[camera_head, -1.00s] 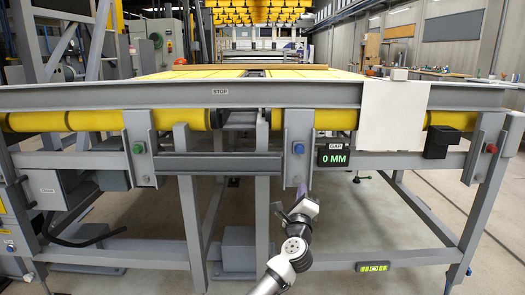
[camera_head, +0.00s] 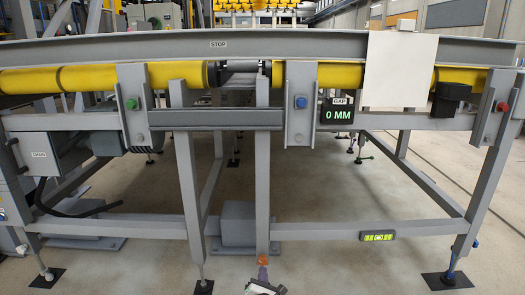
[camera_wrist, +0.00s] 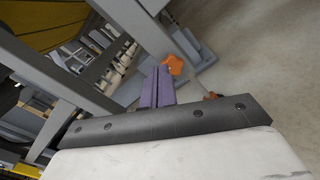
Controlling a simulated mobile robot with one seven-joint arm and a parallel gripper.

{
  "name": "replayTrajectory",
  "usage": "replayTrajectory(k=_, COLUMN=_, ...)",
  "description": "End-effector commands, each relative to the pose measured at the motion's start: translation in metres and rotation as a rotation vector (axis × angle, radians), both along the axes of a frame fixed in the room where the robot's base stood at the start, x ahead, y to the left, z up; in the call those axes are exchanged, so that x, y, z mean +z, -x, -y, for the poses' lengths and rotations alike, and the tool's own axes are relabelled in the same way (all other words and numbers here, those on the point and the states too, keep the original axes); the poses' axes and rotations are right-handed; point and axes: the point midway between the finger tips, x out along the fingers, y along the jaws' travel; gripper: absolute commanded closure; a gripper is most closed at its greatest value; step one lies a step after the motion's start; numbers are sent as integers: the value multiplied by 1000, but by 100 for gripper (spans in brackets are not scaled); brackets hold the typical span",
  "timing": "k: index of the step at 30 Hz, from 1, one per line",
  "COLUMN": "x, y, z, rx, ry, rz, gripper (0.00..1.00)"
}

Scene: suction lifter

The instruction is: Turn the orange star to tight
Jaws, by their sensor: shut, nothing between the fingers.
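The orange star (camera_head: 262,260) is a small knob low on the middle leg of the grey table frame, near the floor. In the wrist view the star (camera_wrist: 174,65) shows at the tips of my purple fingers, slightly to their right. My gripper (camera_head: 263,273) is just below the star in the head view. In the wrist view my gripper (camera_wrist: 160,72) has its two fingers together with nothing between them. I cannot tell whether the fingertips touch the star.
The grey middle leg (camera_head: 262,180) stands right above the star. A lower crossbar (camera_head: 340,230) runs to the right with a lit green level display (camera_head: 378,236). A small brownish-orange part (camera_wrist: 212,96) lies right of my fingers. The floor around is open.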

Motion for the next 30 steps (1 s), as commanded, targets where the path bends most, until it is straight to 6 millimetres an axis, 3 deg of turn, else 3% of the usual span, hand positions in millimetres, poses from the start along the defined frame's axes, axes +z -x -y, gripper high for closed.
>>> replayTrajectory(k=15, x=-2, y=-57, z=2, rx=-1, ry=4, rz=0, gripper=100)
replayTrajectory(k=30, x=0, y=-65, z=2, rx=-2, ry=6, rz=-2, gripper=100)
